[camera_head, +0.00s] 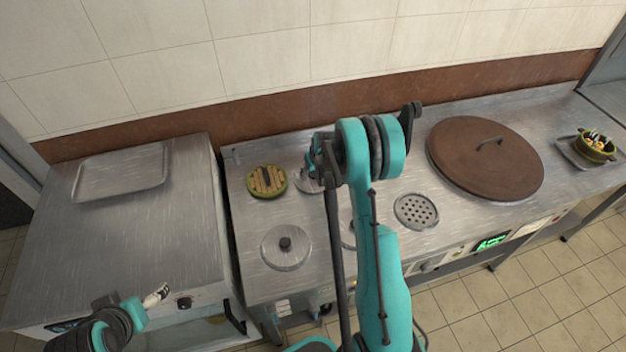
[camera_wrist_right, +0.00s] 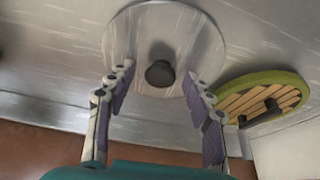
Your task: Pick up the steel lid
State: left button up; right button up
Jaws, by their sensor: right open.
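A round steel lid with a dark knob (camera_wrist_right: 160,73) fills the middle of the right wrist view (camera_wrist_right: 125,40). In the head view only part of this lid (camera_head: 309,186) shows beneath my right gripper (camera_head: 318,165), whose arm hides much of it. My right gripper is open and empty, with its fingers (camera_wrist_right: 158,105) spread on either side of the knob, apart from it. Another steel lid with a dark knob (camera_head: 280,258) lies nearer the front. My left gripper (camera_head: 155,296) is low at the left; its finger opening is unclear.
A green-rimmed, wooden-slatted lid (camera_head: 266,181) lies just left of the right gripper and shows in the wrist view (camera_wrist_right: 262,97). A large brown lid (camera_head: 470,160), a round drain grate (camera_head: 416,211) and a green pot (camera_head: 594,148) are to the right. An empty tray (camera_head: 121,175) lies left.

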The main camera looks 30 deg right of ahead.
jog(key=shift+r, duration=0.1)
grip_shut()
jog(key=shift+r, duration=0.15)
